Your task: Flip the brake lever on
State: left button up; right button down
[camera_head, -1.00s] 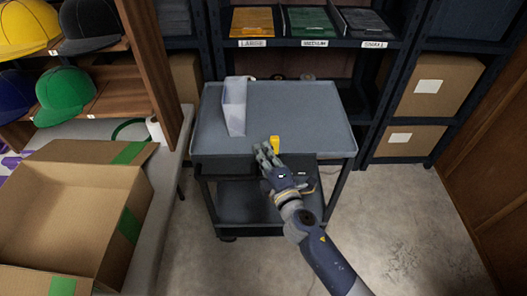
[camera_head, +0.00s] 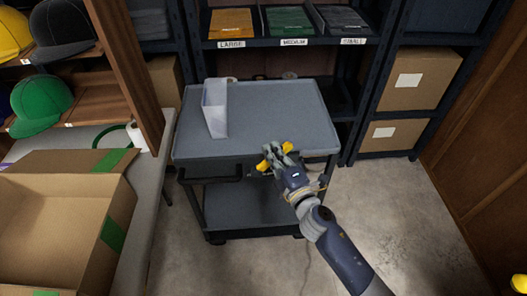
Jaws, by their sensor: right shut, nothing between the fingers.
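The grey cart (camera_head: 265,110) stands in the middle of the head view. A yellow lever (camera_head: 263,165), which looks like the brake lever, is at its front edge, right of centre. My right gripper (camera_head: 275,154) is shut, with nothing held between its fingers. Its fingers lie over the lever and hide the middle of it; yellow shows on both sides of them. I cannot tell whether they touch. My left gripper is not in view.
A white paper holder (camera_head: 215,108) stands on the cart's top at left. A dark handle (camera_head: 210,178) sticks out at the cart's front left. An open cardboard box (camera_head: 62,225) and a cap shelf are at left.

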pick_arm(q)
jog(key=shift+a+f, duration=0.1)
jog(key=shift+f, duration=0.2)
pick_arm(e)
jog(key=shift+d+f, duration=0.4)
jog(key=shift+d, duration=0.45)
jog(key=shift+d+f, duration=0.1)
jog(key=shift+d, duration=0.05)
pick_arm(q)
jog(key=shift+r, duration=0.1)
